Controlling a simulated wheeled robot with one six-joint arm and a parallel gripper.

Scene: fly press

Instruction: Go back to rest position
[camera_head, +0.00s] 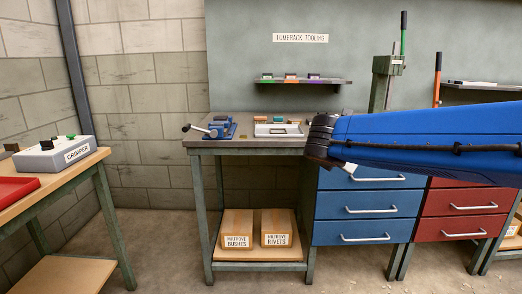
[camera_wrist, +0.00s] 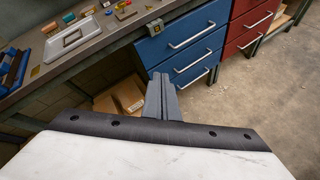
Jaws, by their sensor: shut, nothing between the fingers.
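My gripper (camera_wrist: 163,82) shows in the wrist view with its two grey fingers pressed together and nothing between them. It hangs in the air in front of the grey workbench (camera_wrist: 60,74), with cardboard boxes and blue drawers beyond it. In the head view my blue arm reaches in from the right, and its dark wrist end is in front of the bench's right part. The fingers cannot be made out clearly there.
Blue drawers (camera_head: 352,205) and red drawers (camera_head: 458,228) stand to the right. A wooden table (camera_head: 90,163) with a crimper (camera_head: 55,155) is at left. The floor between is clear.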

